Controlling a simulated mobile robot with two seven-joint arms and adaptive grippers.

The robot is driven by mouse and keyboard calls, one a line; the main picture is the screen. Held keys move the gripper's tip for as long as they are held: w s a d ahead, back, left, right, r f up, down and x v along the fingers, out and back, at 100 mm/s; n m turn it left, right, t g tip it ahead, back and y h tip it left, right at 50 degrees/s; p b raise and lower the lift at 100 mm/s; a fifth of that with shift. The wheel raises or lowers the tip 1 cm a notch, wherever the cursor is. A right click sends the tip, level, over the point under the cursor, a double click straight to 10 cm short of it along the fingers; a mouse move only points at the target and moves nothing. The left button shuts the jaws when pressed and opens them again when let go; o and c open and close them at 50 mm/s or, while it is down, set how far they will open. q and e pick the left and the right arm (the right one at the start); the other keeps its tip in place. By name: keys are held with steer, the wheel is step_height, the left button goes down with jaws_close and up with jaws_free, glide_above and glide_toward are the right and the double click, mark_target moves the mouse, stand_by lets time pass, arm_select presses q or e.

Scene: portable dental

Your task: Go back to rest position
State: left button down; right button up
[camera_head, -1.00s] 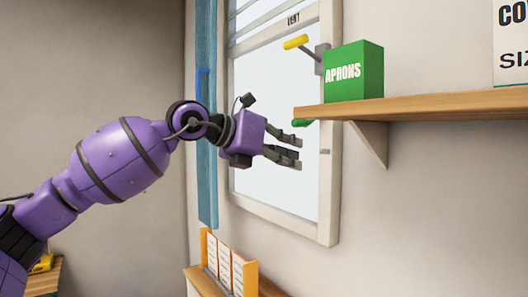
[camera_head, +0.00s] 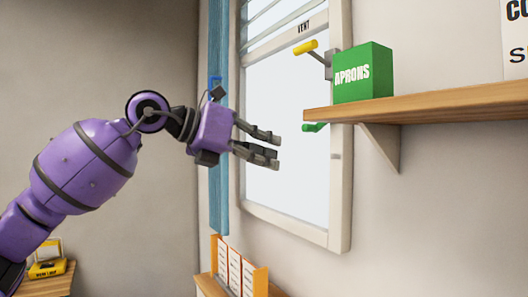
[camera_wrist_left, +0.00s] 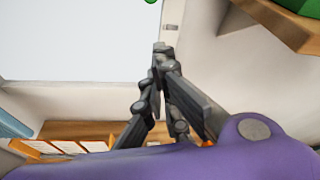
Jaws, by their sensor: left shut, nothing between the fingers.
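My left gripper (camera_head: 277,147) is held in the air in front of the window (camera_head: 290,190), to the left of the wooden shelf. Its fingers point right. In the left wrist view its fingertips (camera_wrist_left: 163,50) come together, and nothing is seen between them. My purple left arm comes in from the left of the head view. My right gripper is not in view.
A green box marked APRONS (camera_head: 362,75) stands on the wooden shelf (camera_head: 430,107). A yellow handle (camera_head: 306,47) and a green handle (camera_head: 314,127) are by the window. An orange rack of cards (camera_head: 238,268) stands low below. A blue curtain (camera_head: 218,190) hangs left of the window.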

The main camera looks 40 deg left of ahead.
arm_select(q)
steer(key=shift+s+a+r, duration=0.1)
steer(key=shift+s+r, duration=0.05)
steer(key=shift+s, duration=0.3)
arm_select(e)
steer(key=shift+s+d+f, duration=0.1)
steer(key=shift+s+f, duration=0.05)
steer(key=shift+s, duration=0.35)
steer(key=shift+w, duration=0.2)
